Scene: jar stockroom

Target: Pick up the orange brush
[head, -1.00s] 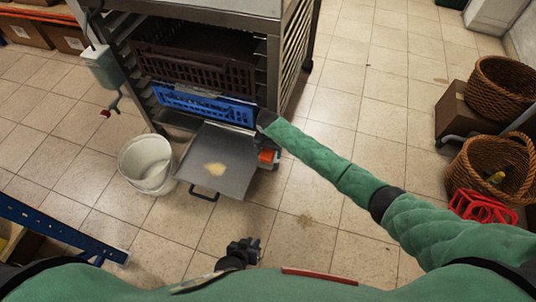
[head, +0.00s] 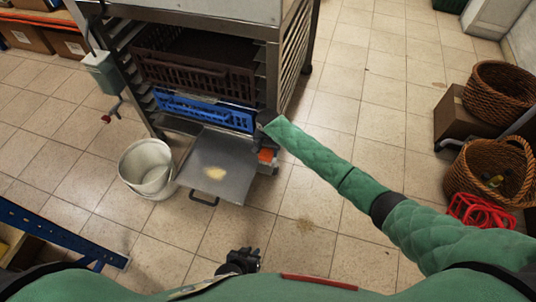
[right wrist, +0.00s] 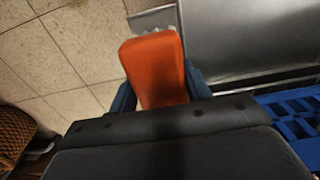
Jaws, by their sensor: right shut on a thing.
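The orange brush (right wrist: 155,65) is between the blue fingers of my right gripper (right wrist: 160,95) in the right wrist view. The gripper is shut on its orange body. Pale bristles show at its far end, beside the metal tray. In the head view a small part of the brush (head: 265,156) shows at the tray's right edge, below the dark end of my right arm. My left gripper (head: 243,261) is empty, low in the middle of the head view, well away from the brush. Its finger opening is unclear.
A metal tray (head: 236,178) with a pale yellow patch sticks out of the rack (head: 270,80), below a blue crate (head: 205,112) and a brown crate (head: 195,72). A white bucket (head: 147,170) stands left of it. Wicker baskets (head: 490,170) stand at right. The middle floor is clear.

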